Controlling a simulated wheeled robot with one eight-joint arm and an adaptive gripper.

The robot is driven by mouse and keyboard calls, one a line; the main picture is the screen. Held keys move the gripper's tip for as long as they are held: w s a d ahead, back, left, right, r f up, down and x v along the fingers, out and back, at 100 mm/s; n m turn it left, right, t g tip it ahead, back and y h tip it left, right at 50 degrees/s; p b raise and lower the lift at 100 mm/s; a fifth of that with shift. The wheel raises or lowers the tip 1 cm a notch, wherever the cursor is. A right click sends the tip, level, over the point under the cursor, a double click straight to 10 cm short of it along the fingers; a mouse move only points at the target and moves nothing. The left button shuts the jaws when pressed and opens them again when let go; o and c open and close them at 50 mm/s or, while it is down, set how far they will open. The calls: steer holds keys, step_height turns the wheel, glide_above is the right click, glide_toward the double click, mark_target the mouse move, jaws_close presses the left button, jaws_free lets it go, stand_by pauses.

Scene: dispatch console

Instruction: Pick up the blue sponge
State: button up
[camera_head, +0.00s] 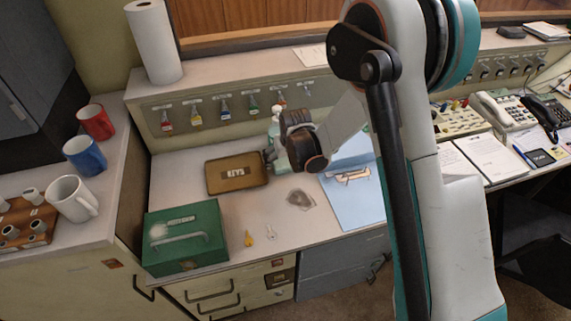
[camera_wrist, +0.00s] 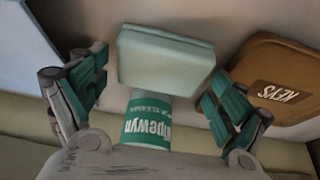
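A pale mint-blue block, which looks like the sponge (camera_wrist: 166,58), shows in the middle of the wrist view. It borders a green-labelled white cleaner container (camera_wrist: 147,122); I cannot tell whether it rests on it. My gripper (camera_wrist: 158,80) is open, with one teal-padded finger on each side of the block and container. Gaps show between the fingers and the block. In the head view my gripper (camera_head: 271,152) is low over the worktop, right of the keys tray (camera_head: 237,189).
The keys tray is close to one finger in the wrist view (camera_wrist: 265,100). A blue folder (camera_head: 352,204) lies right of my gripper. A green box (camera_head: 185,238) stands front left. Several hanging keys line the back panel (camera_head: 185,112).

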mark_target(286, 161)
steer(key=c, duration=0.5)
steer(key=shift+r, duration=0.2)
steer(key=shift+s+r+p, duration=0.15)
steer(key=shift+r+p, duration=0.05)
steer(key=shift+p, duration=0.2)
step_height(286, 161, up, 6)
steer(key=p, duration=0.3)
steer(key=shift+r, duration=0.25)
steer(key=shift+s+d+f, duration=0.1)
steer(key=shift+s+d, duration=0.85)
steer(key=shift+s, duration=2.2)
steer(key=shift+s+d, duration=0.9)
steer(key=shift+s, duration=2.25)
steer(key=shift+s+d+f, duration=0.1)
steer(key=shift+s+d, duration=0.85)
steer(key=shift+s, duration=2.2)
